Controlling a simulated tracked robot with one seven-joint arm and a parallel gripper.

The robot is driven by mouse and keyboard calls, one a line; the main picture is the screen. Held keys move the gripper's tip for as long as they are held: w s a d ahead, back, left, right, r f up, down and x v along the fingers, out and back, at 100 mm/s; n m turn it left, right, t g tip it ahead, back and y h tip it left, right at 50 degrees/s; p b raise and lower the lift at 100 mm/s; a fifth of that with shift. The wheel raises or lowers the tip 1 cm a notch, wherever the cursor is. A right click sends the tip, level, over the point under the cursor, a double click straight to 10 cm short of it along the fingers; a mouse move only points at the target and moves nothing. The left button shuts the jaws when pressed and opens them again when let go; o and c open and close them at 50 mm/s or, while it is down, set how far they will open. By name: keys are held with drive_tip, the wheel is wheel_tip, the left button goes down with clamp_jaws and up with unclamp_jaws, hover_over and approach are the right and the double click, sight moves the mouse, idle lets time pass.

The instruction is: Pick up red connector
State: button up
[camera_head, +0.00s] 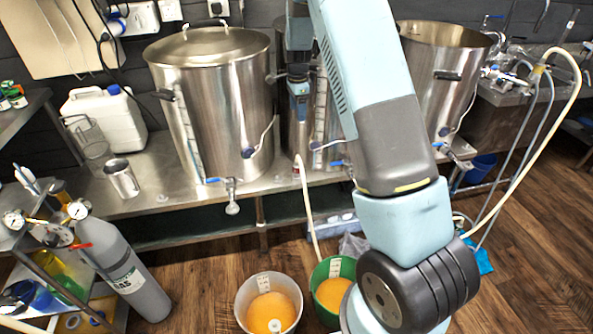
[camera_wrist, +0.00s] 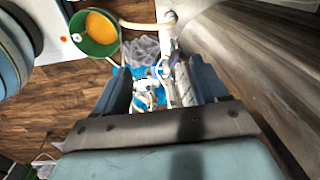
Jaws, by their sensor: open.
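My gripper (camera_wrist: 160,88) is open, its two blue fingers apart with nothing held between them. In the head view the gripper (camera_head: 299,112) hangs in front of the middle steel pot, partly behind my arm. A small reddish piece (camera_head: 297,170) shows below it, near the top end of a pale hose (camera_head: 308,215); it may be the red connector, but it is too small to be sure. In the wrist view, pale fittings (camera_wrist: 146,92) show between and beyond the fingers. I cannot make out a red connector there.
A large lidded steel pot (camera_head: 215,105) stands left on the steel bench (camera_head: 160,190), another pot (camera_head: 440,85) right. A green bucket (camera_head: 345,267) and a white bucket (camera_head: 243,290) of orange liquid stand on the floor. A gas cylinder (camera_head: 125,270) leans lower left.

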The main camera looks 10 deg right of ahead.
sight(297, 165)
drive_tip(key=w+f+m, duration=0.1)
drive_tip(key=f, duration=0.9)
drive_tip(key=w+d+f+m+h, duration=0.1)
drive_tip(key=w+f, duration=0.1)
drive_tip(key=f, duration=0.9)
drive_tip(key=w+f+m+g, duration=0.1)
drive_tip(key=w+f+m, duration=0.1)
drive_tip(key=f, duration=0.9)
drive_tip(key=shift+d+f+h, duration=0.15)
drive_tip(key=shift+f+h, duration=0.05)
drive_tip(key=shift+h, duration=0.1)
drive_tip(key=c, duration=1.2)
